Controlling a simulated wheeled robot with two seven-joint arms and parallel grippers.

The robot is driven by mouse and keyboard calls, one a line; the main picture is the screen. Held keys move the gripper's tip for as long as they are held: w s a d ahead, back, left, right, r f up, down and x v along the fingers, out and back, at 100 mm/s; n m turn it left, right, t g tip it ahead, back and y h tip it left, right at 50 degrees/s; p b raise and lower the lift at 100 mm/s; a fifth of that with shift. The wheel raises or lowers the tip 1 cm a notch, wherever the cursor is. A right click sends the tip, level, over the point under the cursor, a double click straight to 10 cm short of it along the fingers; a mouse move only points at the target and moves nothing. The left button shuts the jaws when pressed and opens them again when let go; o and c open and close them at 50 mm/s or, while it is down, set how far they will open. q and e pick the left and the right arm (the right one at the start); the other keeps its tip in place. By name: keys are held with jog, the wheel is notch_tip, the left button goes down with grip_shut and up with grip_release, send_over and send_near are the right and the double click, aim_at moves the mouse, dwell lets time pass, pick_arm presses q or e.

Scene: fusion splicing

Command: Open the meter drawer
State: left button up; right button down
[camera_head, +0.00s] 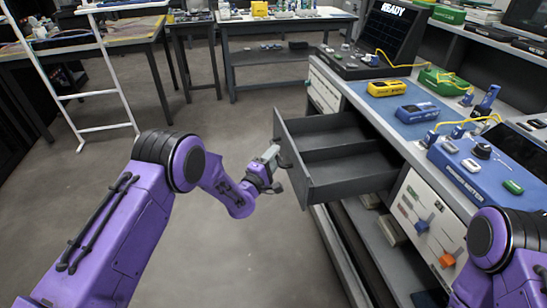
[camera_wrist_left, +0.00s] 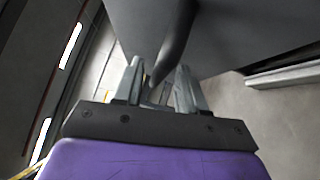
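The grey meter drawer (camera_head: 345,183) is pulled well out from the bench in the head view, and its divided inside looks empty. Its front panel faces my left arm. My left gripper (camera_head: 272,160) is at this front panel, by the dark handle (camera_head: 284,153). In the left wrist view, the dark handle bar (camera_wrist_left: 176,45) runs down between the two fingers of my left gripper (camera_wrist_left: 158,85). The fingers stand apart with a gap showing beside the bar, so the gripper looks open around it. My right arm shows at the lower right, but its gripper is out of view.
The bench top (camera_head: 405,115) carries a yellow meter (camera_head: 387,88), a blue meter (camera_head: 418,112), a green device (camera_head: 445,82) and a blue splicing unit (camera_head: 480,165). A panel with coloured parts (camera_head: 428,220) sits right of the drawer. Open floor (camera_head: 235,110) lies left of it.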

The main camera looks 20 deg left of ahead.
pick_arm(q)
jog(key=shift+a, duration=0.1)
jog(key=v, duration=1)
jog(key=shift+s, duration=0.3)
jog(key=s+a+f+m+g+y+p, duration=0.1)
jog(key=s+a+f+m+g+y, duration=0.25)
jog(key=s+f, duration=0.25)
jog(key=s+a+f+m+g+y+p, duration=0.2)
jog(key=s+f+m+g, duration=0.15)
jog(key=s+f, duration=0.2)
jog(key=s+a+m+g+y+p, duration=0.1)
jog(key=s+a+g+p, duration=0.1)
jog(key=s, duration=1.1)
jog(key=s+a+m+g+y+p, duration=0.1)
jog(key=s+g+p, duration=0.3)
jog(key=s, duration=0.9)
jog(key=shift+s+a+g+y, duration=0.2)
jog(key=shift+a+g+y, duration=0.5)
jog(key=shift+g, duration=0.5)
